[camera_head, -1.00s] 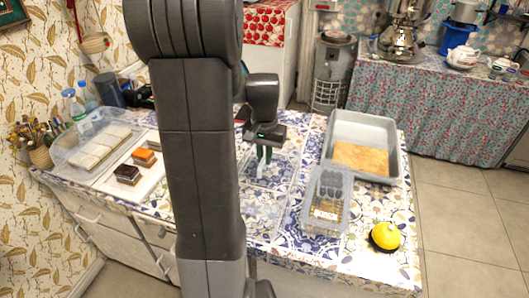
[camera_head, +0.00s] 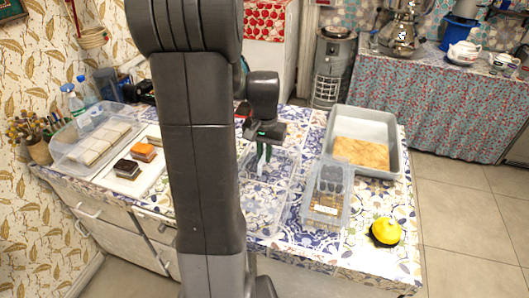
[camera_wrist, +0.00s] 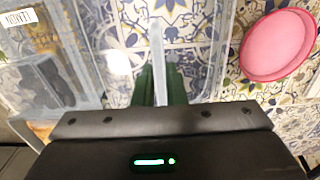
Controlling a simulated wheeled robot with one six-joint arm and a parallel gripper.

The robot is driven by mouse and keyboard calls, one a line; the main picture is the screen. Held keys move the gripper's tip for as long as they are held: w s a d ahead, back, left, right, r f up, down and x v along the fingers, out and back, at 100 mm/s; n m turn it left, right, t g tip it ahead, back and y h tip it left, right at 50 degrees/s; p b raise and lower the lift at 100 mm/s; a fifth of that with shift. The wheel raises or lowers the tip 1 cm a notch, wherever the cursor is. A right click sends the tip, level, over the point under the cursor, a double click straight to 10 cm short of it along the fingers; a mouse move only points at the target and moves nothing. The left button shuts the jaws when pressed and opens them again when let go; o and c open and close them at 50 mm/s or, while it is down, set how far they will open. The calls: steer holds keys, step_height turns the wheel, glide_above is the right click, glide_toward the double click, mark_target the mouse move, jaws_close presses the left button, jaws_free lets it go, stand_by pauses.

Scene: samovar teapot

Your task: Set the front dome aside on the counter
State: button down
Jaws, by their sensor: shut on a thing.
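The front dome (camera_head: 282,178) is a clear, box-shaped cover, low over the patterned counter (camera_head: 290,235) in the middle. I cannot tell whether its rim touches the counter. My gripper (camera_head: 264,155) is shut on its clear top handle. In the wrist view the dark green fingers (camera_wrist: 160,85) close on the clear handle (camera_wrist: 157,45), and tiles show through the cover. At the left, a white tray (camera_head: 107,187) stands uncovered with a dark cake (camera_head: 127,169) and an orange cake (camera_head: 143,152). My arm hides part of the dome's left side.
Another clear dome (camera_head: 72,150) covers pale slices behind the white tray. A pink oval dish (camera_wrist: 278,45) lies close by in the wrist view.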

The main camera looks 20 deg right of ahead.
steer(key=c, duration=1.4)
jaws_free()
step_height(320, 180, up, 14)
steer(key=shift+p, duration=0.3)
step_height(320, 180, down, 14)
steer(key=shift+b, duration=0.3)
steer(key=shift+r, duration=0.2)
steer(key=shift+r, duration=0.1)
